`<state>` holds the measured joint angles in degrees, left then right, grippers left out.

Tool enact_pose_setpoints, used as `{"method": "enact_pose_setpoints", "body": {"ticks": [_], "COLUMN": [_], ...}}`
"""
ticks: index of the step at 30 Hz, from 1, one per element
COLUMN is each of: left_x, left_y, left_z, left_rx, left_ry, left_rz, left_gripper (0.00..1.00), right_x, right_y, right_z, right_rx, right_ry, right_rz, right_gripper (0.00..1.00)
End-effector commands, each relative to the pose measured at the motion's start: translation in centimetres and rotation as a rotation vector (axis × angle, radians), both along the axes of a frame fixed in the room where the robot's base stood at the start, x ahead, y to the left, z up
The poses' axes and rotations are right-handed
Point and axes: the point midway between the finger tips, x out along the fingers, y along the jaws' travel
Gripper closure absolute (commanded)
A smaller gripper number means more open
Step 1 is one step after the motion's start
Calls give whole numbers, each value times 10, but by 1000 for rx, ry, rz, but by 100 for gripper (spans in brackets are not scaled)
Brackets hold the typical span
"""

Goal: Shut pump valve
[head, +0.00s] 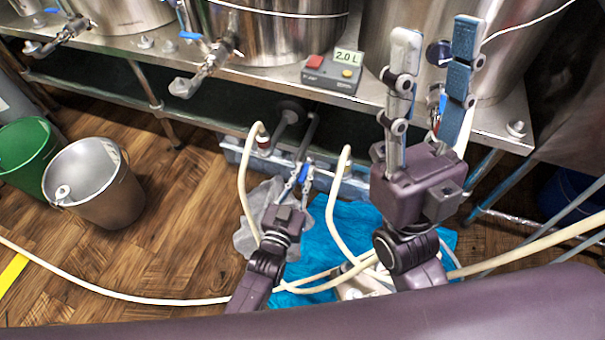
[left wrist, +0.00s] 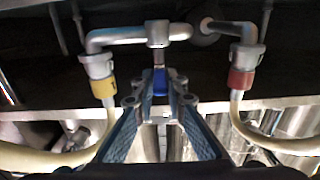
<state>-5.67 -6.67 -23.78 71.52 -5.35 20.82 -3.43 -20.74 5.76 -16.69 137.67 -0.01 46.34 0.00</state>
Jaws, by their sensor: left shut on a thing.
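The pump valve's blue handle (left wrist: 160,84) hangs below a grey pipe tee (left wrist: 158,34) in the left wrist view. My left gripper (left wrist: 160,95) is shut on this handle, with one finger on each side. In the head view my left gripper (head: 298,174) reaches low under the steel bench, and a bit of blue handle (head: 304,172) shows between its fingertips. The pipe has a yellow collar (left wrist: 104,88) on the left and a red collar (left wrist: 241,79) on the right, each with a cream hose. My right gripper (head: 434,50) is raised, open and empty.
Steel kettles with blue-handled taps stand on the bench (head: 255,78). A control box (head: 332,73) reading 2.0 L sits at its edge. A steel bucket (head: 107,195) and green bucket (head: 22,148) stand left. Cream hoses (head: 130,298) and a blue cloth (head: 355,215) lie on the floor.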

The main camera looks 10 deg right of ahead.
Motion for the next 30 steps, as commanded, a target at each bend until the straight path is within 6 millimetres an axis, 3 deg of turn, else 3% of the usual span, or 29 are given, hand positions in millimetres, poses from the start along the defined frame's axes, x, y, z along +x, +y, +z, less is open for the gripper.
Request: {"method": "enact_pose_setpoints", "body": {"ticks": [5, 6, 11, 22, 30], "left_x": [0, 0, 0, -7, -51], "left_y": [-1, -1, -1, 3, 23], "left_z": [0, 0, 0, -1, -2], "left_rx": [-1, -1, -1, 0, 1], "left_ry": [0, 0, 0, 1, 4], "left_rz": [-1, -1, -1, 0, -1], "left_gripper": [100, 86, 70, 70, 70], "right_x": [-1, -1, -2, -2, -2], "right_y": [0, 0, 0, 0, 0], "right_z": [0, 0, 1, 2, 2], "right_rx": [1, 1, 2, 4, 3], "right_ry": [-3, -4, -6, -14, -11], "right_rz": [0, 0, 1, 4, 3], "right_gripper": [60, 60, 60, 60, 60]}}
